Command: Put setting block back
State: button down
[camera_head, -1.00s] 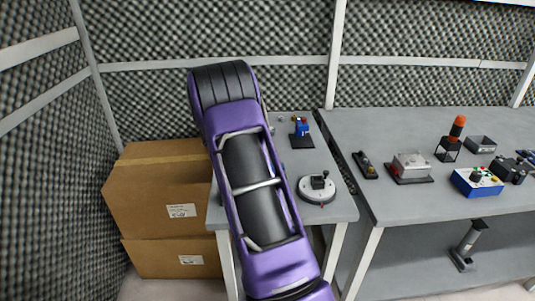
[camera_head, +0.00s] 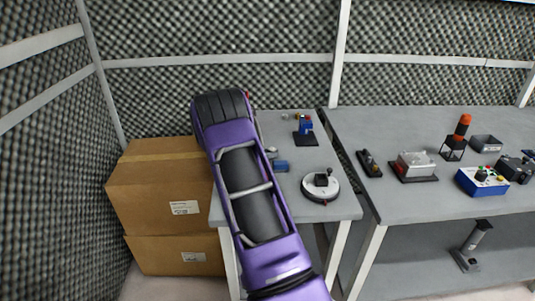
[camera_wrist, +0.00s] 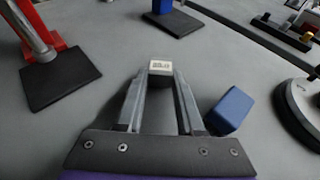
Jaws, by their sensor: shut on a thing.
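My gripper (camera_wrist: 160,76) is shut on a small grey block with a pale, printed top face, which I take to be the setting block (camera_wrist: 160,66). The block sits between the fingertips in the wrist view, over or on the grey table; I cannot tell whether it touches the surface. A plain blue block (camera_wrist: 231,110) lies on the table just right of the right finger, apart from it. This blue block also shows beside my arm in the head view (camera_head: 281,166). My purple arm hides most of the gripper in the head view.
A round dial device (camera_head: 320,186) stands on the small table to the right. A blue device on a black base (camera_head: 304,131) stands behind. A red stand with a black plate (camera_wrist: 58,80) is at left in the wrist view. Bare table lies between them.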

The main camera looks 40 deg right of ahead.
jog(key=shift+f, duration=0.1)
jog(key=c, duration=0.5)
grip_release()
jog(key=shift+r, duration=0.2)
jog(key=v, duration=1.2)
